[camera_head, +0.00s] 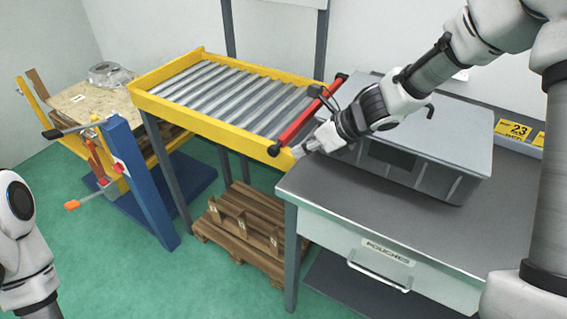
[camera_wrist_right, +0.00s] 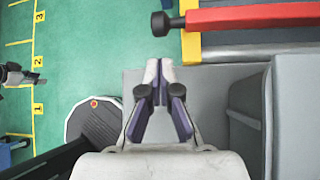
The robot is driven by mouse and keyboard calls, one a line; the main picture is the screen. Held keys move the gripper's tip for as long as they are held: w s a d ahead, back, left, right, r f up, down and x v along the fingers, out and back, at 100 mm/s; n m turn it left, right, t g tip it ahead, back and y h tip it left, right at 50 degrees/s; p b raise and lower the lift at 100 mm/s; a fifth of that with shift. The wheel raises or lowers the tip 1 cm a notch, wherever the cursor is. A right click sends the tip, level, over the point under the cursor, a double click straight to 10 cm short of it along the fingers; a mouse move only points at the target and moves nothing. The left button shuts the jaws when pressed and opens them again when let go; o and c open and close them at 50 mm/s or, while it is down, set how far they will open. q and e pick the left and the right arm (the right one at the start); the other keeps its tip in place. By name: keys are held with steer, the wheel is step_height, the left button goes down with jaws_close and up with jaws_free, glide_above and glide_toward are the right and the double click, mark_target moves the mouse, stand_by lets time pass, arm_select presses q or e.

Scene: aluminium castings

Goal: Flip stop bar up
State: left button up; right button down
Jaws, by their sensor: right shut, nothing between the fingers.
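The stop bar is a red bar (camera_head: 306,114) with black ends, lying across the right end of the yellow-framed roller conveyor (camera_head: 205,118). The right wrist view shows part of the red bar (camera_wrist_right: 255,16) and its black end knob at the top right. My right gripper (camera_head: 300,151) is shut and empty beside the bar's near end, over the table's left corner.
A grey bin (camera_head: 455,155) stands on the grey table (camera_head: 455,235) right of the conveyor, close to my right gripper. The table has a drawer labelled POUCHES (camera_head: 385,255). A wooden pallet (camera_head: 245,225) lies under the conveyor. A blue-legged lift cart stands at left.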

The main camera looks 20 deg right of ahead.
steer(key=b+x, duration=0.1)
steer(key=x, duration=0.4)
steer(key=shift+w+a+f, duration=0.4)
steer(key=shift+f, duration=0.05)
